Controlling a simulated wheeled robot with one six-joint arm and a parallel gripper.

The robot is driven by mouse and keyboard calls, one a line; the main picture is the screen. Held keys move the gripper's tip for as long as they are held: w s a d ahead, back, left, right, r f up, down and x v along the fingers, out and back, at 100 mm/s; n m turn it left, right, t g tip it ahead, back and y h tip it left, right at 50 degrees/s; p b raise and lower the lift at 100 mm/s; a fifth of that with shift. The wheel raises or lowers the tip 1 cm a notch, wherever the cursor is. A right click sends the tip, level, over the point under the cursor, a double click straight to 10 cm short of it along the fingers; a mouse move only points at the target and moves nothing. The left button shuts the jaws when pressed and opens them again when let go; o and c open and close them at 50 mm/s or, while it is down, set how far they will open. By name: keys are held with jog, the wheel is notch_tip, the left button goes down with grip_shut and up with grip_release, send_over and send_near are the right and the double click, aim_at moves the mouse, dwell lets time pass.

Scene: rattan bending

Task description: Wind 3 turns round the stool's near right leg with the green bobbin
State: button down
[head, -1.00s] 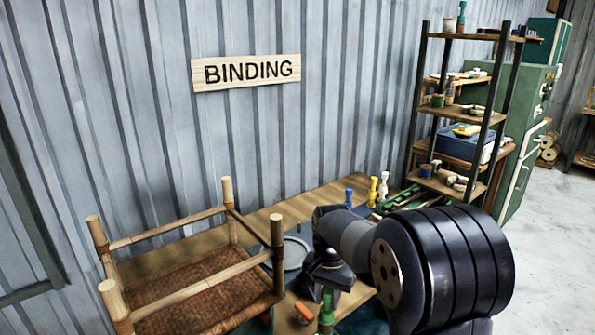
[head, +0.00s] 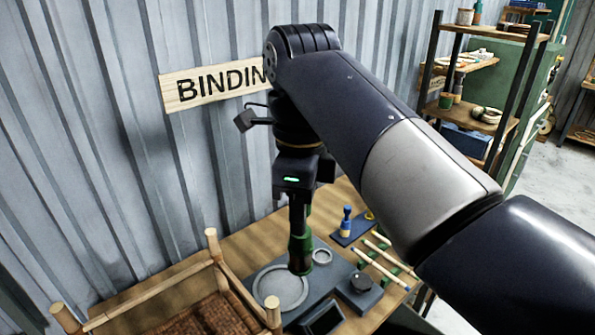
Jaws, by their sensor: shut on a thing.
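The stool (head: 215,257) is upturned at the lower left, legs pointing up, its woven seat (head: 212,318) partly cut off by the picture's edge. Its near right leg (head: 272,315) shows only its upper end at the bottom edge. No winding shows on that visible part. My gripper (head: 300,225) points down and is shut on the green bobbin (head: 300,254). The bobbin hangs upright above the table, up and to the right of the near right leg in the picture, apart from it.
A round grey plate (head: 272,293), a small ring (head: 322,256) and a dark box with a knob (head: 361,293) are on the table below. The corrugated wall (head: 110,130) is behind.

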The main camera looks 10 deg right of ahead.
notch_tip(320, 180, down, 16)
jog(key=b, duration=1.1)
jog(key=shift+r, duration=0.25)
jog(key=shift+s+r+p, duration=0.1)
jog(key=shift+p, duration=0.2)
